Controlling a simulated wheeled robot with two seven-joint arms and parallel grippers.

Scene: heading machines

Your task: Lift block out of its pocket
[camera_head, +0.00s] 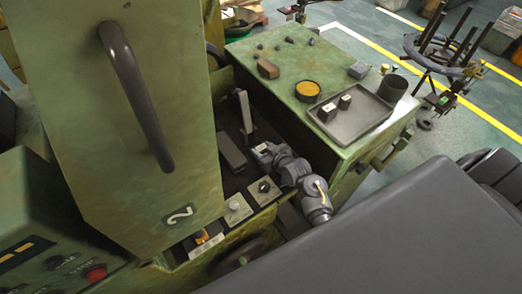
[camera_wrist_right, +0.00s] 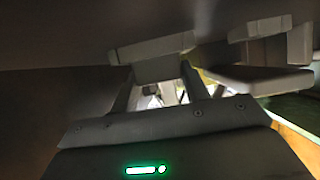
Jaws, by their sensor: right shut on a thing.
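My right arm reaches from the lower right into the dark recess of the green machine in the head view. Its gripper (camera_head: 262,150) is at the recess, but its fingertips are hard to make out there. In the right wrist view the two dark fingers of this gripper (camera_wrist_right: 157,88) reach up to a grey block (camera_wrist_right: 155,68), and the gripper is shut on it. The view is dark, and I cannot tell whether the block is still seated in a pocket. My left gripper is not in view.
A tall green machine cover with a dark handle (camera_head: 135,90) stands left of the recess. An upright grey lever (camera_head: 245,113) is close to my gripper. A green bench top (camera_head: 278,48) carries a grey tray (camera_head: 347,128) with two small blocks, a yellow-topped tin (camera_head: 307,90) and a dark cup (camera_head: 393,88).

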